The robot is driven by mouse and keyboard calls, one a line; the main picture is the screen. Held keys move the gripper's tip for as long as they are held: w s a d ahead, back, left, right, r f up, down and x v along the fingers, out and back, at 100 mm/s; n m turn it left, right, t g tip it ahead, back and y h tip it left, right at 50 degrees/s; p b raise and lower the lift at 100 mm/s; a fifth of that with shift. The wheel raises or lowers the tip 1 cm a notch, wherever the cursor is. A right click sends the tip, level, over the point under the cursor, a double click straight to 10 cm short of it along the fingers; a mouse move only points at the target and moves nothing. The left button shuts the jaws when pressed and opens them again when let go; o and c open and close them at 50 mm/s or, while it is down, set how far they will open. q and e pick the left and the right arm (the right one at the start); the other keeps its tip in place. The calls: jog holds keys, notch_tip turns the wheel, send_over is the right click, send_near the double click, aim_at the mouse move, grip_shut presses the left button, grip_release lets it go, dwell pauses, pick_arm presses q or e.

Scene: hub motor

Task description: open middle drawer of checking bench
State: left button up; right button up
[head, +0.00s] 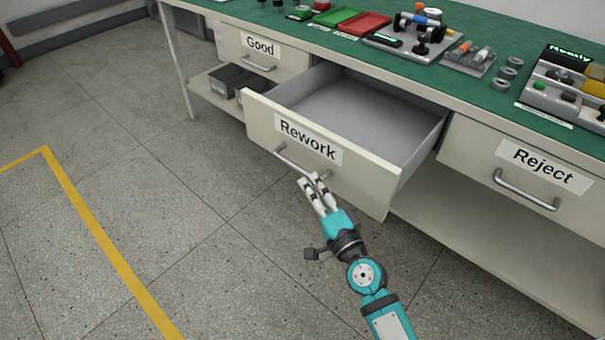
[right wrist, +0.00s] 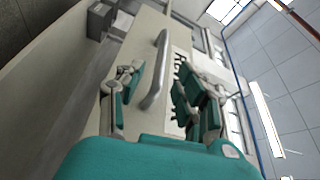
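The middle drawer, labelled "Rework" (head: 308,141), is pulled well out of the green-topped bench (head: 300,28), and its grey inside is empty. Its bar handle (head: 293,163) is on the front panel. My right gripper (head: 318,184) is at the right end of this handle. In the right wrist view, the fingers (right wrist: 158,100) are spread apart, with the silver handle (right wrist: 156,72) between them and no clear grip on it. My left gripper is not in view.
The "Good" drawer (head: 262,60) on the left and the "Reject" drawer (head: 530,180) on the right are shut. Grey bins (head: 228,78) stand on the lower shelf. Parts and trays (head: 360,24) lie on the bench top. The floor in front is clear.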

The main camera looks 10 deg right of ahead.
jog(key=shift+v, duration=2.4)
jog(key=shift+a, duration=0.1)
